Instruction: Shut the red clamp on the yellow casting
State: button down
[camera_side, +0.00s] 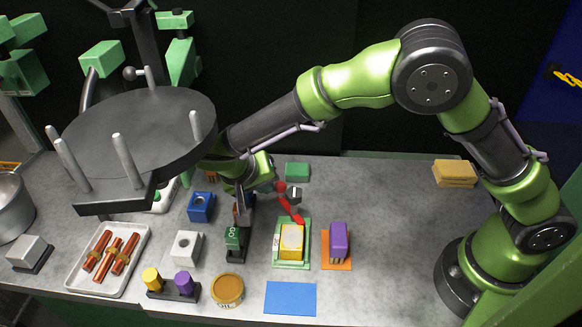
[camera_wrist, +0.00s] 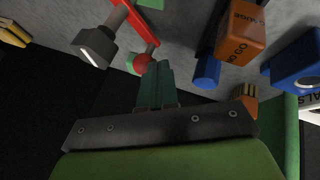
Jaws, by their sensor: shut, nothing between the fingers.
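The yellow casting (camera_side: 292,240) sits in a green fixture with a pale top, right of centre in the side view. The red clamp (camera_side: 291,208) stands just behind it, its red arm slanting down toward the casting and a red ball knob at its upper left end. I cannot tell whether it presses on the casting. The clamp shows in the wrist view (camera_wrist: 137,22) with its red ball and a dark metal block. My green gripper fingers (camera_wrist: 156,75) are together and empty, close beside the ball; contact is unclear. In the side view my arm hides the fingertips.
A blue mat (camera_side: 290,298) lies bare in front. A dark round pegged rack (camera_side: 130,130) looms at the left.

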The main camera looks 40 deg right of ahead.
jog(key=d+m+g, duration=0.1)
jog(key=m, duration=0.2)
jog(key=d+m+g, duration=0.1)
jog(key=shift+w+d+g, duration=0.3)
jog(key=shift+d+m+g, duration=0.4)
jog(key=shift+m, duration=0.35)
jog(key=shift+d+m+g, duration=0.35)
jog(key=shift+m+g, duration=0.05)
jog(key=shift+m, duration=0.35)
jog(key=shift+s+d, duration=0.1)
jog(key=shift+r, duration=0.5)
notch_tip(320, 180, up, 3)
jog(key=s+d, duration=0.2)
jog(key=s, duration=0.5)
jog(key=s+d+r, duration=0.1)
jog(key=s+d, duration=0.2)
jog(key=s, duration=0.5)
